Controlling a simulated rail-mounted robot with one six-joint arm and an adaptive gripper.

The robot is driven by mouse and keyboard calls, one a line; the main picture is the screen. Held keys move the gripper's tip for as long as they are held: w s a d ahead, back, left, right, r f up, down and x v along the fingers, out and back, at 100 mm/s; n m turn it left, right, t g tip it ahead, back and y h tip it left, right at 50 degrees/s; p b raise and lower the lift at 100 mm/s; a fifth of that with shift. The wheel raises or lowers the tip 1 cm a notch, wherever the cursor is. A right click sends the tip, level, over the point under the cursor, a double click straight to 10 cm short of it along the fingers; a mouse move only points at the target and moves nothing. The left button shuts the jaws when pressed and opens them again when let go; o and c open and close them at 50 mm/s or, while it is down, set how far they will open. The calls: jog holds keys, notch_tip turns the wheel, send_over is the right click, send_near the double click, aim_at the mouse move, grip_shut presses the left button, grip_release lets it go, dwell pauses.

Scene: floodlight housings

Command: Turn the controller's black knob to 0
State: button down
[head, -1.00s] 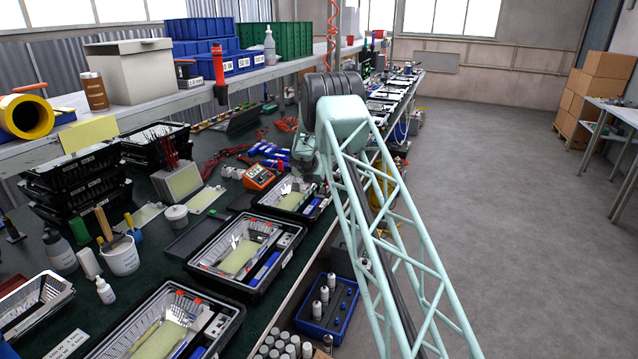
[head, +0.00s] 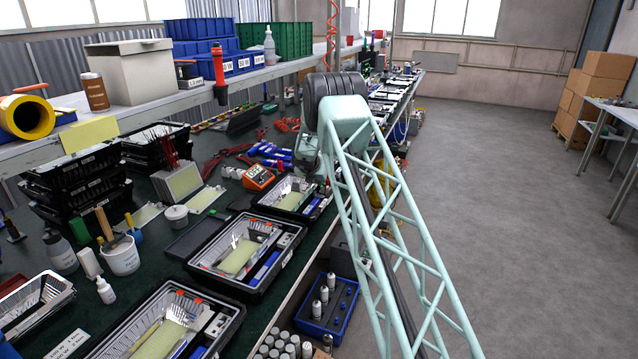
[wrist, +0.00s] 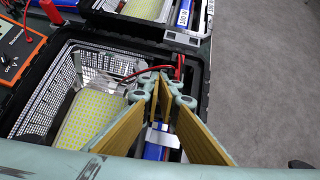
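My gripper (wrist: 161,98) points down over a black case in the wrist view. Its two yellow-padded fingers show a gap between them, with nothing held in it. In the head view my arm's own links hide the gripper. An orange device (head: 258,178) with a dark face stands on the bench. It also shows cut off at the upper left of the wrist view (wrist: 22,50), with a small black knob (wrist: 5,59) near the edge. I cannot tell whether it is the controller, nor read the knob's setting. The gripper is to its right and apart from it.
The black case (wrist: 52,65) below the gripper holds a yellow LED panel (wrist: 92,120), a mesh liner and a red lead. Another open case (head: 254,292) stands nearer on the bench. Black bins (head: 80,178) stand at the left.

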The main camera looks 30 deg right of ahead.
jog(key=shift+s+d+f, duration=0.25)
jog(key=shift+d, duration=0.15)
jog(key=shift+r, duration=0.1)
jog(key=shift+w+a+r+p, duration=0.1)
jog(key=shift+a+r+p, duration=0.25)
jog(key=shift+r+p, duration=0.2)
jog(key=a+r+p, duration=0.4)
jog(key=a+r, duration=0.2)
jog(key=a, duration=0.1)
jog(key=shift+w+r+p, duration=0.15)
jog(key=shift+w+p, duration=0.2)
jog(key=shift+w, duration=0.1)
jog(key=shift+r, duration=0.1)
